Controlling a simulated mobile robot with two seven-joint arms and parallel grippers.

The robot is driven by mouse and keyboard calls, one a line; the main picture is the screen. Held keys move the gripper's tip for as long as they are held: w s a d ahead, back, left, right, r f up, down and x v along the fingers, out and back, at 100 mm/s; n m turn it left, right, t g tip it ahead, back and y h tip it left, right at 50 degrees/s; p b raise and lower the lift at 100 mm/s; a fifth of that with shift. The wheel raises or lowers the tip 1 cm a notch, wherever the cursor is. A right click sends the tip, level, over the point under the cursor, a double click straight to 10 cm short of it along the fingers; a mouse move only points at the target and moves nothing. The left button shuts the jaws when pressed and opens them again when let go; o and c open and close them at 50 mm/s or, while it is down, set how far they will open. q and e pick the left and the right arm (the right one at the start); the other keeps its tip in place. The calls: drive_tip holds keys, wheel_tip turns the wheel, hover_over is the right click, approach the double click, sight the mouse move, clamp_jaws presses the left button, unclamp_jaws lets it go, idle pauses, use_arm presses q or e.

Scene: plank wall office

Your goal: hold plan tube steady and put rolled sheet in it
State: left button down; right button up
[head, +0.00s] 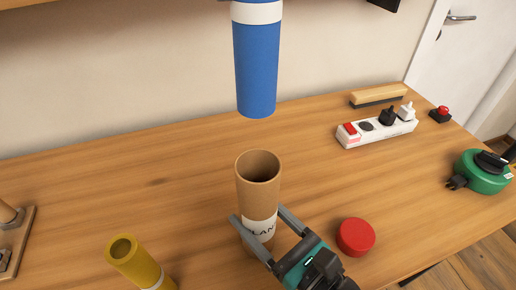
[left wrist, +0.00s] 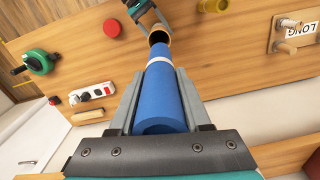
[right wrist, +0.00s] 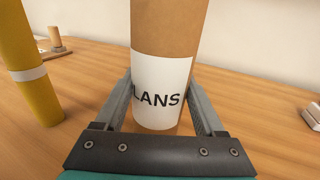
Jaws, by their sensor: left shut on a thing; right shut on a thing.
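The plan tube (head: 258,180) is a brown, open-topped cardboard tube with a white label, standing upright on the table. My right gripper (head: 262,222) is shut around its label, seen close up in the right wrist view (right wrist: 160,82). The rolled sheet (head: 256,70) is a blue roll with a white band, held upright above the tube's mouth, with a visible gap in the head view. My left gripper (left wrist: 160,75) is shut on the blue roll in the left wrist view; the head view's top edge cuts it off.
A yellow roll (head: 135,262) stands left of the tube, and a red round cap (head: 355,237) lies to its right. A power strip (head: 376,128), wooden-backed brush (head: 378,96), red button (head: 440,114) and green reel (head: 482,172) are farther right. The table behind the tube is clear.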

sight(258, 105)
drive_tip(key=shift+c, duration=1.3)
use_arm(q)
drive_tip(key=shift+s+f, duration=0.1)
drive_tip(key=shift+f, duration=6.3)
drive_tip(key=shift+c, duration=1.4)
unclamp_jaws()
wheel_tip(258, 105, up, 12)
drive_tip(key=shift+r, duration=0.2)
